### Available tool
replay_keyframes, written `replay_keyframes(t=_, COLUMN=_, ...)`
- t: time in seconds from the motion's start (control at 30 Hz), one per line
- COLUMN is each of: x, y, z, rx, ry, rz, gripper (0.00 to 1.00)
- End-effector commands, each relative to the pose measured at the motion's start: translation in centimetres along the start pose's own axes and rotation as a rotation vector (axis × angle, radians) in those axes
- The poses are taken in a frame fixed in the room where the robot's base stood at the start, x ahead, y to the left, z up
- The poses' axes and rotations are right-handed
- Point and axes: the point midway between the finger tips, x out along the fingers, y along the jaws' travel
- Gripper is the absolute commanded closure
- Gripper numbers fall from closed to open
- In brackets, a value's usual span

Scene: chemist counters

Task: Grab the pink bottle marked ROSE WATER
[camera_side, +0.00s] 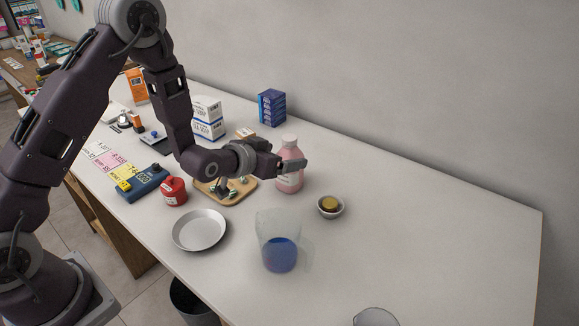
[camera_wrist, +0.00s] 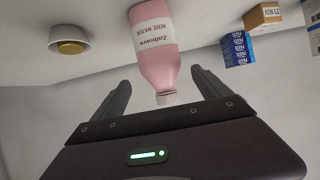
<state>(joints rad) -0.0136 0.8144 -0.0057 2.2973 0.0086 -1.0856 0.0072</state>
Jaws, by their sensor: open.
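The pink bottle marked ROSE WATER (camera_side: 290,172) stands upright on the white counter, with a whitish cap. In the wrist view the bottle (camera_wrist: 157,50) shows upside down with its label readable, and its cap lies between my two fingers. My gripper (camera_side: 297,164) is open beside the bottle's upper part in the side view. In the wrist view my gripper (camera_wrist: 162,88) has one finger on each side of the cap and neck, with gaps visible. I cannot tell how deep the bottle sits between the fingers.
A small bowl with yellow-brown contents (camera_side: 330,206) stands right of the bottle. A wooden board (camera_side: 246,196) with small items lies left. A glass beaker of blue liquid (camera_side: 279,252), a white plate (camera_side: 200,230) and a red container (camera_side: 173,191) are nearer. The right counter is mostly clear.

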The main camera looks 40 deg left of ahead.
Motion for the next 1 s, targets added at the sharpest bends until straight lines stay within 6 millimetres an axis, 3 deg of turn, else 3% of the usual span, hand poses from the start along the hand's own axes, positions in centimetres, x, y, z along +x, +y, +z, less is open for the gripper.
replay_keyframes(t=0.03, x=1.0, y=0.0, z=1.9, rx=-0.001, ry=0.02, rz=0.0, gripper=0.13)
replay_keyframes(t=0.2, x=2.2, y=0.0, z=4.3, rx=-0.003, ry=0.092, rz=-0.001, gripper=0.13)
replay_keyframes(t=0.37, x=3.7, y=-0.1, z=4.3, rx=-0.004, ry=0.109, rz=-0.001, gripper=0.13)
replay_keyframes(t=0.67, x=8.8, y=-0.4, z=3.6, rx=-0.003, ry=0.108, rz=-0.001, gripper=0.13)
replay_keyframes(t=0.93, x=9.3, y=-0.4, z=3.5, rx=-0.003, ry=0.106, rz=-0.001, gripper=0.13)
replay_keyframes(t=1.0, x=9.3, y=-0.4, z=3.5, rx=-0.003, ry=0.106, rz=-0.001, gripper=0.27)
